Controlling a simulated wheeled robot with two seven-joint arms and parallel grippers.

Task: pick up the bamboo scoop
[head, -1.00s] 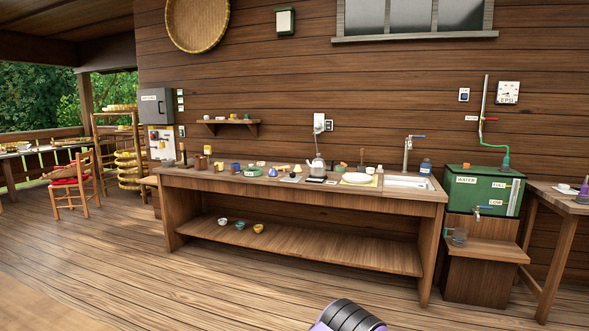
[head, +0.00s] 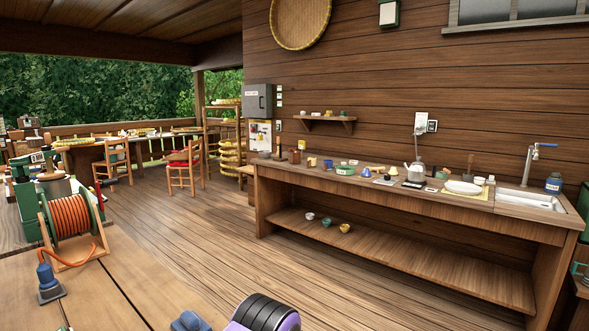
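I cannot make out the bamboo scoop for certain in the head view. Small tan woven items lie on the far table (head: 140,150) at the back left, but they are too small to tell apart. A large round woven bamboo tray (head: 300,22) hangs on the wall. Neither gripper shows; only a purple and black part of my own body is at the bottom edge.
A cable reel (head: 70,217) stands on a near table (head: 120,280) at left. Chairs (head: 184,172) stand farther back. Open floor (head: 210,225) lies between.

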